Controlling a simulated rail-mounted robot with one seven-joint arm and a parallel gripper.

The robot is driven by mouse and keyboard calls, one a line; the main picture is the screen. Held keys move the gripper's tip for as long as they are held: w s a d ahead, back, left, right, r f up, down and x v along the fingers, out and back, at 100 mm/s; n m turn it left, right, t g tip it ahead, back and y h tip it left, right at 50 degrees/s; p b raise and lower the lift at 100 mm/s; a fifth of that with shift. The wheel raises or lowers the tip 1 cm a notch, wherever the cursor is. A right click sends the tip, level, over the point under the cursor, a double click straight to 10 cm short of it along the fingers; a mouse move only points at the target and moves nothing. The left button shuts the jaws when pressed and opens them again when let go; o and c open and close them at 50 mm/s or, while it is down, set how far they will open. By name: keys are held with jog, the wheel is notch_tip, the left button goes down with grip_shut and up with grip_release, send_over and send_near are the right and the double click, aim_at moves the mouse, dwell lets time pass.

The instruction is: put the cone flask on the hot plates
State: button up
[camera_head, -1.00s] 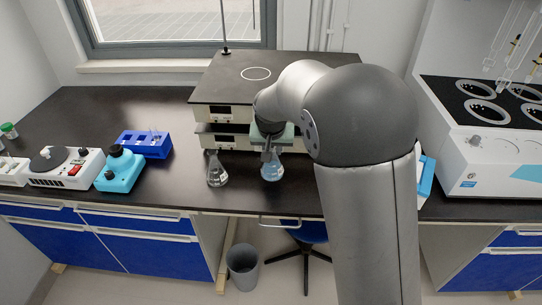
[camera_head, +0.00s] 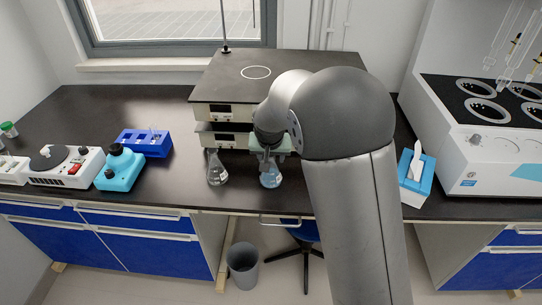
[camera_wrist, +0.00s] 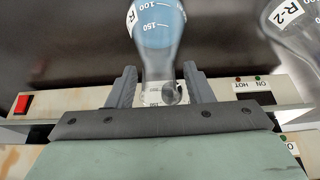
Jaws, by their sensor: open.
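A cone flask with blue liquid (camera_head: 270,178) stands upright on the dark bench, in front of the stacked hot plates (camera_head: 226,112). It also shows in the wrist view (camera_wrist: 160,30). My gripper (camera_head: 267,156) is at this flask's neck. In the wrist view my gripper (camera_wrist: 160,82) has its fingers apart, one on each side of the neck, with gaps visible. A second, clear cone flask (camera_head: 217,172) stands to the left; it shows at the upper right of the wrist view, marked R-2 (camera_wrist: 295,25). The upper hot plate has a white ring on its dark top.
A blue rack (camera_head: 146,143), a turquoise device (camera_head: 120,168) and a white stirrer (camera_head: 62,167) stand on the left bench. A tissue box (camera_head: 415,175) and a white water bath (camera_head: 490,150) are at the right. A thin rod (camera_head: 225,25) rises behind the hot plates.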

jog(key=v, duration=1.2)
jog(key=shift+r, duration=0.2)
jog(key=shift+f, duration=0.1)
